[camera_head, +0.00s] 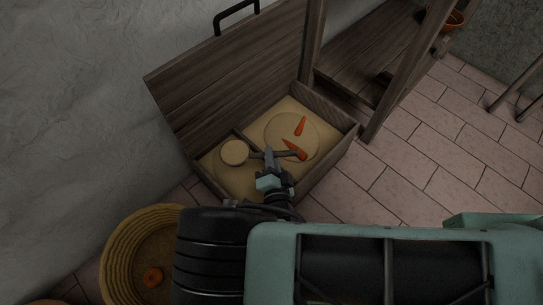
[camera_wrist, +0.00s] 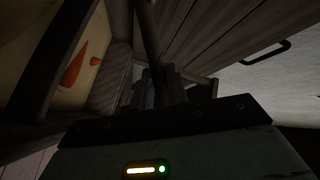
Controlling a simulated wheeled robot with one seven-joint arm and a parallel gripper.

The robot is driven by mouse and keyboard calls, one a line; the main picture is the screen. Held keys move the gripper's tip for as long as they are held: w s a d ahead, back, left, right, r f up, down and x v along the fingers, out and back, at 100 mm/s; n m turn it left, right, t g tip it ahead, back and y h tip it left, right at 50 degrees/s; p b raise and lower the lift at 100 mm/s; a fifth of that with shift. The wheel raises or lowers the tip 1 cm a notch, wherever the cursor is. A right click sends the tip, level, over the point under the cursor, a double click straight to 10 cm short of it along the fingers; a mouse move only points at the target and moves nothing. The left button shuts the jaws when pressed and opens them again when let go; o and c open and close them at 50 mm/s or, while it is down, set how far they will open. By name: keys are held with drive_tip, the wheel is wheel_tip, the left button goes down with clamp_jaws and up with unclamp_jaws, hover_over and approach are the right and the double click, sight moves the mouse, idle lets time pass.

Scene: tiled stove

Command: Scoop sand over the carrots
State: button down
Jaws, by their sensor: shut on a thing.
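The open wooden box (camera_head: 327,147) holds sand (camera_head: 236,180). Two orange carrots lie on the sand inside a round outline on its right side: the upper carrot (camera_head: 300,126) and the lower carrot (camera_head: 293,147). Both carrots show at the left of the wrist view (camera_wrist: 74,66). My gripper (camera_head: 268,156) is over the box, shut on the handle of a scoop. The round scoop head (camera_head: 234,152) points left, and its top looks sand-coloured. The handle (camera_head: 288,154) reaches right, close to the lower carrot in the picture. The wrist view is dark around the jaws (camera_wrist: 160,88).
The box's raised lid (camera_head: 225,80) with a black handle leans by the wall. A divider (camera_head: 246,140) partly shows inside the box. A woven basket (camera_head: 115,248) with an orange item stands lower left. Wooden shelving (camera_head: 375,45) stands behind. Tiled floor on the right is clear.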

wheel_tip(320, 180, up, 7)
drive_tip(key=p, duration=0.5)
drive_tip(key=shift+a+r+p, duration=0.15)
drive_tip(key=shift+a+p, duration=0.05)
drive_tip(key=shift+p, duration=0.1)
drive_tip(key=shift+w, duration=0.1)
